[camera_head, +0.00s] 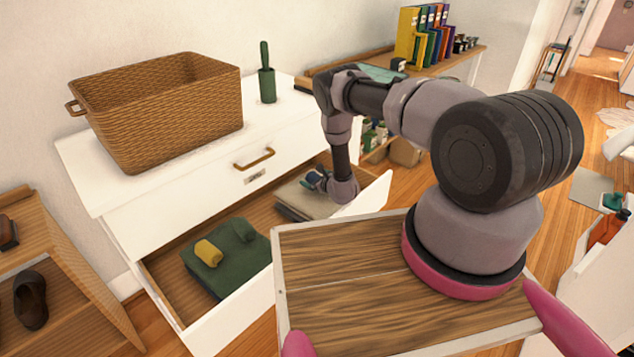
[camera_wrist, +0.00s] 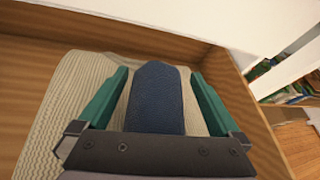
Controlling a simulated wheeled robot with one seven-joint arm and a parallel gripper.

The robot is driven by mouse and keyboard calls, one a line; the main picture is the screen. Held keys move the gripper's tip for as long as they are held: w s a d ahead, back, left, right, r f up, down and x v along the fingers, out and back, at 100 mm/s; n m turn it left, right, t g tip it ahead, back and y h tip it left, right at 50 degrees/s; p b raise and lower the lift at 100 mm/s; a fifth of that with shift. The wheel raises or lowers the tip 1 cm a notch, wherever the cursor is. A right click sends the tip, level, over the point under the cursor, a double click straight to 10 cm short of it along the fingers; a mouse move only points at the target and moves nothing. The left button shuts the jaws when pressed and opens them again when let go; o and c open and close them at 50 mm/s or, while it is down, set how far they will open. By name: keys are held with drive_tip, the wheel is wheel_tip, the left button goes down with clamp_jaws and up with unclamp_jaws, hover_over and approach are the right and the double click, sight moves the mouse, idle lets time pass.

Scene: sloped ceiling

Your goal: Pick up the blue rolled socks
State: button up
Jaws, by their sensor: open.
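The blue rolled socks (camera_wrist: 156,98) lie on a folded beige knit garment (camera_wrist: 60,118) in the wrist view. My gripper (camera_wrist: 158,85) is open, with one green finger on each side of the socks. I cannot tell whether the fingers touch them. The near end of the socks is hidden behind the gripper body. In the head view the beige garment (camera_head: 296,201) is in the right part of the open drawer (camera_head: 160,270), and a small bit of blue (camera_head: 316,179) shows beside my wrist.
A green folded garment (camera_head: 232,262) with a yellow roll (camera_head: 208,252) lies in the drawer's left part. A wicker basket (camera_head: 170,115) and a green brush holder (camera_head: 267,84) stand on the white dresser top (camera_head: 85,165) above. The drawer walls are close around my gripper.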

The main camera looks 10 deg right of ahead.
drive_tip(key=c, duration=1.2)
